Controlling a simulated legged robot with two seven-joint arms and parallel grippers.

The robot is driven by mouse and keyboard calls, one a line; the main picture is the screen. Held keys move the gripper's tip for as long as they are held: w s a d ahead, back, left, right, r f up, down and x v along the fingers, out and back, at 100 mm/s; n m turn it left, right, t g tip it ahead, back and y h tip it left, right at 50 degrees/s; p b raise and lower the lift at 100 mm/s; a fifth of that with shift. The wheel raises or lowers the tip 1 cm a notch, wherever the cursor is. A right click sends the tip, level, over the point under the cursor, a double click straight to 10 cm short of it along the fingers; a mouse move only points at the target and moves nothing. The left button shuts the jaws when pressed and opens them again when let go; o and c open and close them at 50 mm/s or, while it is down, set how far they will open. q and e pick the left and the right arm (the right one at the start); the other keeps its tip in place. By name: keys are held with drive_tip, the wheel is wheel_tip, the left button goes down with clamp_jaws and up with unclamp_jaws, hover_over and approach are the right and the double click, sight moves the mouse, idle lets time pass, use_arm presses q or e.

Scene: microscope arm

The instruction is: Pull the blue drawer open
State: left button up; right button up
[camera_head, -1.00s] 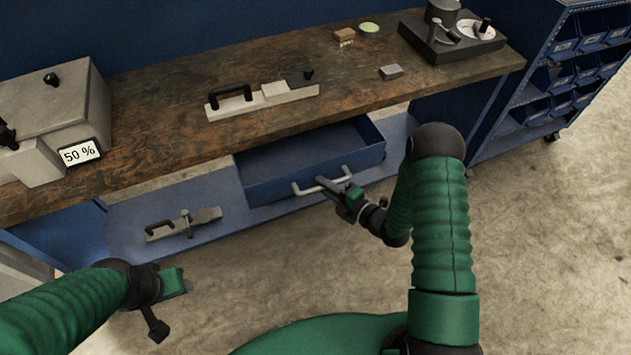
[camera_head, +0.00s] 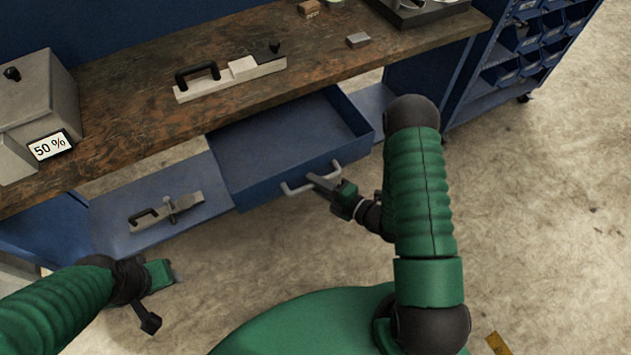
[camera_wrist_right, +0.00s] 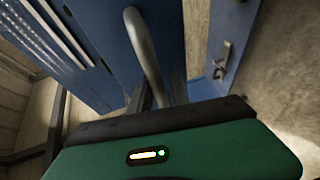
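The blue drawer (camera_head: 258,192) hangs under the workbench and is pulled well out, its empty inside visible from above. A pale bar handle (camera_head: 295,189) is on its front. My right gripper (camera_head: 322,181) is at the right part of this handle and appears shut on it. In the right wrist view the handle (camera_wrist_right: 146,55) runs down between the two dark fingers (camera_wrist_right: 160,95); the exact contact is partly hidden. My left gripper (camera_head: 174,273) is low at the left, away from the drawer, and its fingers are too small to read.
A wooden workbench top (camera_head: 130,120) overhangs the drawer. A lower blue shelf (camera_head: 110,215) left of the drawer holds a metal tool with a black handle (camera_head: 165,210). A blue bin rack (camera_head: 510,70) stands at the right.

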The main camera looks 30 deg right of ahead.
drive_tip(key=shift+o, duration=1.2)
drive_tip(key=v, duration=1.6)
drive_tip(key=shift+s+d, duration=0.3)
drive_tip(key=w+d+r+m+g+h+p, duration=0.1)
drive_tip(key=w+r+m+g+h+p, duration=0.1)
drive_tip(key=w+m+g+h+p, duration=0.3)
drive_tip(key=w+d+r+m+g+h, duration=0.1)
drive_tip(key=w+d+r+m, duration=0.15)
drive_tip(key=w, duration=0.35)
drive_tip(key=s+a+r+m+g+p, duration=0.1)
drive_tip(key=s+a+r+m+g, duration=0.2)
drive_tip(key=s+a+r+m, duration=0.1)
drive_tip(key=s+a+r+m+g+p, duration=0.2)
drive_tip(key=s+a+r+m, duration=0.2)
drive_tip(key=a+r+m, duration=0.3)
drive_tip(key=a+m, duration=0.2)
drive_tip(key=m, duration=0.1)
drive_tip(key=shift+s+g+h+p, duration=0.25)
drive_tip(key=shift+g+h+p, duration=0.05)
drive_tip(key=shift+g, duration=0.1)
